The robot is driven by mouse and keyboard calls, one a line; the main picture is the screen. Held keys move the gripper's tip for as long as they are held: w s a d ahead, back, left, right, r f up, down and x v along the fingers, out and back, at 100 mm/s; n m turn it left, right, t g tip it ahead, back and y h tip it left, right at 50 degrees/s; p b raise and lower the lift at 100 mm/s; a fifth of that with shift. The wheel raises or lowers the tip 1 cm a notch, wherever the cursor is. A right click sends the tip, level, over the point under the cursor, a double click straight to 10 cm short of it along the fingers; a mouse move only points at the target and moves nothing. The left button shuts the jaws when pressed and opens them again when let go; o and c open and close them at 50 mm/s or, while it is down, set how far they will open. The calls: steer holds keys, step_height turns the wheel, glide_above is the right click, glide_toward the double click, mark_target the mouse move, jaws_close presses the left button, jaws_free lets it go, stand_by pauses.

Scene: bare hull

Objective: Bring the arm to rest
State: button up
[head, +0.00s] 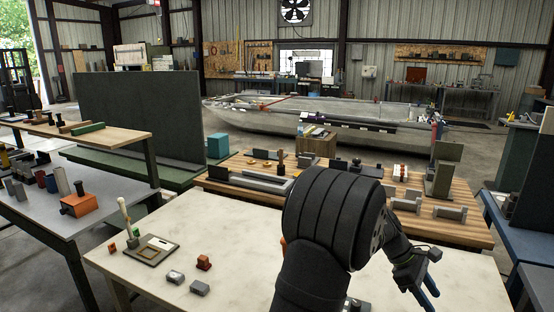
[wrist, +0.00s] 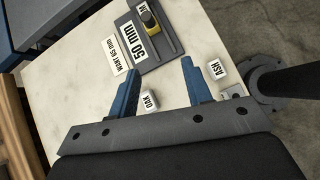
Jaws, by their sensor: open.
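My gripper (head: 424,284) hangs at the right of the pale table, at the end of my dark bent arm. A dark plate (wrist: 167,58) with a "50 mm" label and a yellow-and-black piece (wrist: 149,22) lies beyond the fingertips. A block marked OAK (wrist: 149,100) shows between the fingers, lower down, and one marked ASH (wrist: 217,69) is right of the right finger. I cannot tell their heights.
A wooden bench (head: 455,232) with several fixtures stands behind. My arm hides part of the table. Bare tabletop shows near the right edge.

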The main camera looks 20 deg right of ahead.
steer(key=s+a+r+m+t+y, duration=0.2)
steer(key=s+a+r+m+t, duration=0.1)
steer(key=r+m, duration=0.4)
steer(key=s+a+r+m+t+y, duration=0.2)
steer(key=s+a+r+m+t, duration=0.1)
steer(key=r+m, duration=0.4)
steer(key=shift+s+a+r+y, duration=0.25)
steer(key=shift+s+r+y, duration=0.05)
steer(key=shift+s+r, duration=0.15)
